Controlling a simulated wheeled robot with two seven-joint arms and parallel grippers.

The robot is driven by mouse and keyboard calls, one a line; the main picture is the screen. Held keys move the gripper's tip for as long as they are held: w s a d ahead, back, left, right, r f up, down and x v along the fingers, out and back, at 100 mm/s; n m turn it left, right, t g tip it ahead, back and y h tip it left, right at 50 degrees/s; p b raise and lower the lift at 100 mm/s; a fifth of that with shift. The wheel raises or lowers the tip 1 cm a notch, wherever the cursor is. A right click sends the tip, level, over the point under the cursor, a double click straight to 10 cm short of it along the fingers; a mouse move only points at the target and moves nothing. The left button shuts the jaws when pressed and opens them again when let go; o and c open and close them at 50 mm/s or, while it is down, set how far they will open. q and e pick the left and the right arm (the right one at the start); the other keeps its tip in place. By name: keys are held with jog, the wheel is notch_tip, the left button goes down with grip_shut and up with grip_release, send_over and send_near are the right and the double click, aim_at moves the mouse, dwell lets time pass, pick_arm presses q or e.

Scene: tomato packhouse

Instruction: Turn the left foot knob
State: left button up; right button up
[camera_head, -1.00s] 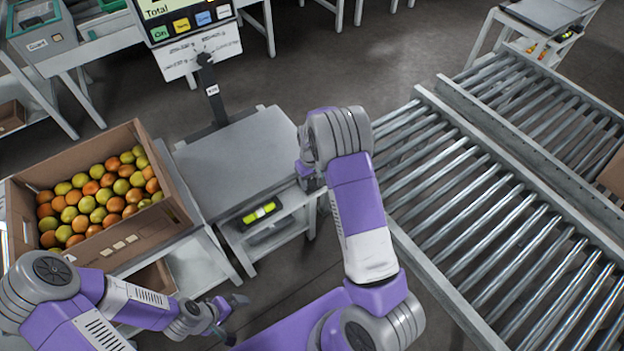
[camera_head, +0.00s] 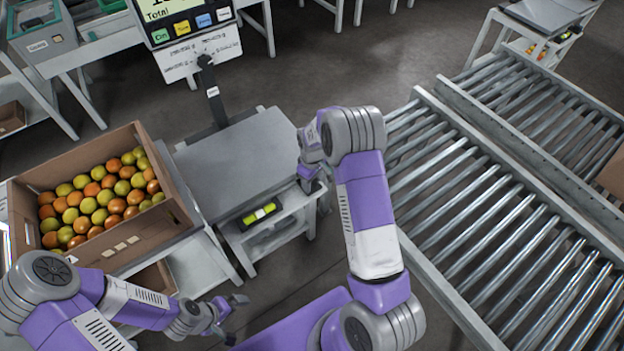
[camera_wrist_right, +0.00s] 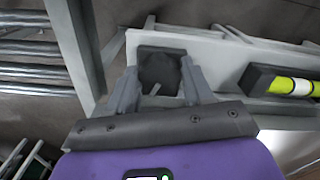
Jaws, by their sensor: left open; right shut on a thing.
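The grey weighing stand (camera_head: 232,160) has a flat top and a lower shelf. My right gripper (camera_head: 311,182) is at the stand's right front corner. In the right wrist view its fingers (camera_wrist_right: 160,88) are shut on a dark, blocky knob (camera_wrist_right: 160,66) at the stand's edge. My left gripper (camera_head: 234,316) is open and empty, below and apart from the stand.
An open cardboard box (camera_head: 180,205) of orange and yellow-green tomatoes stands left of the stand. A display (camera_head: 185,18) on a post rises behind it. A roller conveyor (camera_head: 480,240) runs along the right, close to my right arm. Grey floor shows in front of the stand.

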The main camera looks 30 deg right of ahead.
jog(key=shift+d+n+p, duration=0.15)
jog(key=shift+n+p, duration=0.2)
jog(key=shift+n, duration=1.75)
jog(key=o, duration=1)
jog(key=shift+o, duration=0.2)
jog(key=shift+w, duration=0.1)
